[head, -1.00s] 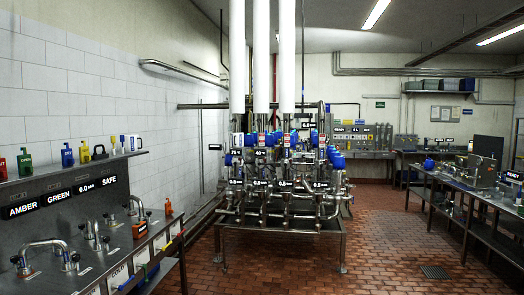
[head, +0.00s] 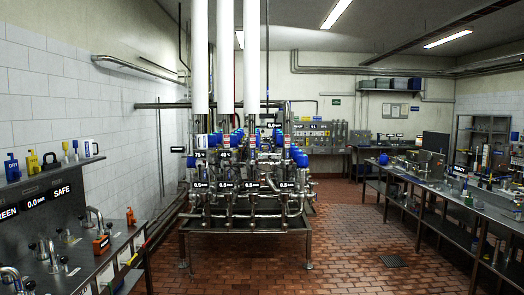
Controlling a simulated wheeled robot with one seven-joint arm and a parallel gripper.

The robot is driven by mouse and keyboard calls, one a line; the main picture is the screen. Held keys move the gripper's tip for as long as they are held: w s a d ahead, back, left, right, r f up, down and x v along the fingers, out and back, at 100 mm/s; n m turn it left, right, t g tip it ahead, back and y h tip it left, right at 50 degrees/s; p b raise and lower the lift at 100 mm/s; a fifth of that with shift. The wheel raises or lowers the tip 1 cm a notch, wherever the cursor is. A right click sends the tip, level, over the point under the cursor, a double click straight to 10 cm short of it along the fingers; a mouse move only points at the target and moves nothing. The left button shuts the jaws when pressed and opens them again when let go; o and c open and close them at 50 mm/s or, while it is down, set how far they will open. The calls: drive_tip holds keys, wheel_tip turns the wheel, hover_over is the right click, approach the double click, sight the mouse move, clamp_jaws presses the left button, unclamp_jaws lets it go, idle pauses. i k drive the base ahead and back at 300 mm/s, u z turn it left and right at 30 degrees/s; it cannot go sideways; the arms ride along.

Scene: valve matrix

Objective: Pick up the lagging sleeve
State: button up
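I cannot pick out the lagging sleeve with certainty in the head view; small items on the benches are too small to tell. The valve matrix (head: 247,190), a steel frame with several blue-topped valves and 0.0-type readouts, stands in the middle. White vertical pipes (head: 225,60) rise from it to the ceiling. My gripper and arm are not in view.
A steel bench with pipe loops (head: 75,250) stands at the near left, under a shelf (head: 45,178) of bottles and tools. A long bench (head: 430,190) with many small items runs along the right. A back bench (head: 322,140) stands beyond. The brick floor (head: 350,235) between is clear.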

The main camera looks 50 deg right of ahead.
sight(86, 148)
drive_tip(key=z, duration=0.9)
drive_tip(key=i, duration=0.75)
drive_tip(key=z, duration=1.25)
drive_tip(key=i, duration=1.5)
drive_tip(key=u, duration=0.3)
drive_tip(key=i, duration=1.3)
drive_tip(key=u, duration=0.55)
